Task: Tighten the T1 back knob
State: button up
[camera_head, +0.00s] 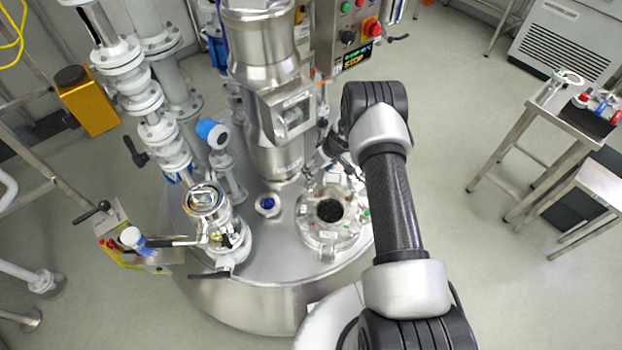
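A round metal hatch (310,232) with a dark round opening or window (329,210) sits on the right part of the reactor lid. Small clamps or knobs and coloured dots stand around its rim. My arm reaches over the right side of the lid, and my gripper (316,172) is small at the back edge of the hatch, beside the tall steel column. The back knob cannot be made out; it lies near or behind my gripper. I cannot tell whether my fingers are open, shut or touching anything.
The steel column (273,130) stands close left of my gripper. A control box (350,35) with buttons hangs behind. White pipes (160,130) and a valve fitting (210,215) crowd the left. A steel table (560,118) with tools stands right; the floor between is clear.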

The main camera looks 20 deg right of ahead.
aim_at(311, 183)
jog(key=w+f+b, duration=0.1)
jog(key=f+b, duration=0.1)
jog(key=f, duration=0.3)
jog(key=w+f+n+b, duration=0.1)
jog(key=w+f+b, duration=0.1)
jog(key=f, duration=0.3)
jog(key=w+f+n+b, duration=0.1)
jog(key=w+f+b, duration=0.1)
jog(key=f, duration=0.3)
jog(key=shift+w+a+t+b, duration=0.2)
jog(key=shift+a+t+b, duration=0.15)
jog(key=shift+t, duration=0.05)
jog(key=c, duration=1)
